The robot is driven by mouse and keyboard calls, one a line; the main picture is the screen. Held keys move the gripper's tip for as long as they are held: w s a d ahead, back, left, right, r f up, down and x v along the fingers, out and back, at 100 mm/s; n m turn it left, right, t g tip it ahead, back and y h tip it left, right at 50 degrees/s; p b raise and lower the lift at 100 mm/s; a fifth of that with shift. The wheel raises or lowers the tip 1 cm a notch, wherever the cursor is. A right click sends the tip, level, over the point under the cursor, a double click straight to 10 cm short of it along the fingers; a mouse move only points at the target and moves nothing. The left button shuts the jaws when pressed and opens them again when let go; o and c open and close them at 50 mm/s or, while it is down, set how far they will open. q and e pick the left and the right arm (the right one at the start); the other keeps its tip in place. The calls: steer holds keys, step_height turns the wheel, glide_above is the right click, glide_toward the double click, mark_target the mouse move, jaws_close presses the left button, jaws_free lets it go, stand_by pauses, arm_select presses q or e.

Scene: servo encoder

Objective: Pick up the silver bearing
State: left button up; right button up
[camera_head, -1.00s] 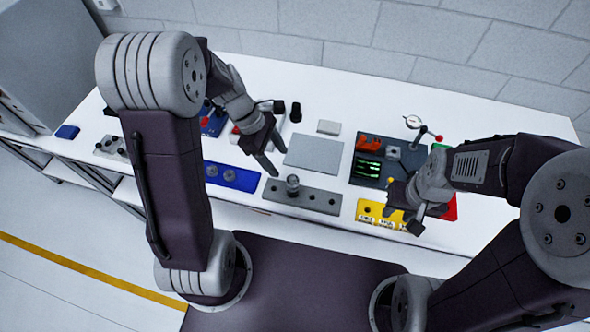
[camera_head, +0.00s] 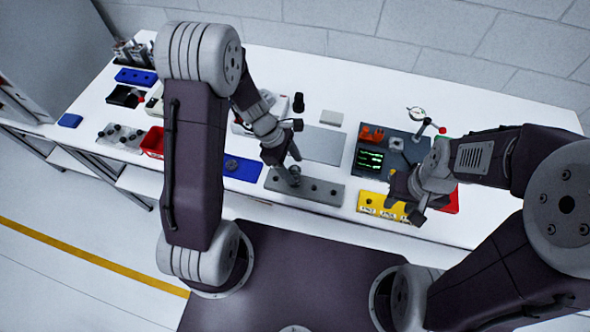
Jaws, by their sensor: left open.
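The silver bearing (camera_head: 296,171) is a small grey cylinder on the left part of a long grey block with several dark holes (camera_head: 325,197). My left gripper (camera_head: 287,171) is open. Its fingers point down at the bearing, one at its left and one by its upper right. I cannot tell whether they touch it. My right gripper (camera_head: 404,208) hangs over the yellow labelled tray on the right, its fingers spread apart, with nothing visible between them.
A blue block (camera_head: 241,170) lies left of the grey block. A flat grey plate (camera_head: 322,144) lies behind it. A yellow tray (camera_head: 370,203), a dark panel with a green display (camera_head: 366,160) and a dial gauge (camera_head: 416,113) stand to the right. A red bin (camera_head: 152,143) stands at left.

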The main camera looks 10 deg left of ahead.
arm_select(q)
steer(key=shift+s+a+r, duration=0.1)
steer(key=shift+s, duration=0.1)
jaws_close()
steer(key=shift+w, duration=0.1)
steer(key=shift+r, duration=0.1)
steer(key=shift+w+r, duration=0.1)
steer(key=shift+r, duration=0.3)
step_height(320, 180, up, 3)
steer(key=shift+f, duration=0.1)
steer(key=s+d+r, duration=0.6)
steer(key=d+r, duration=0.1)
steer(key=d, duration=0.3)
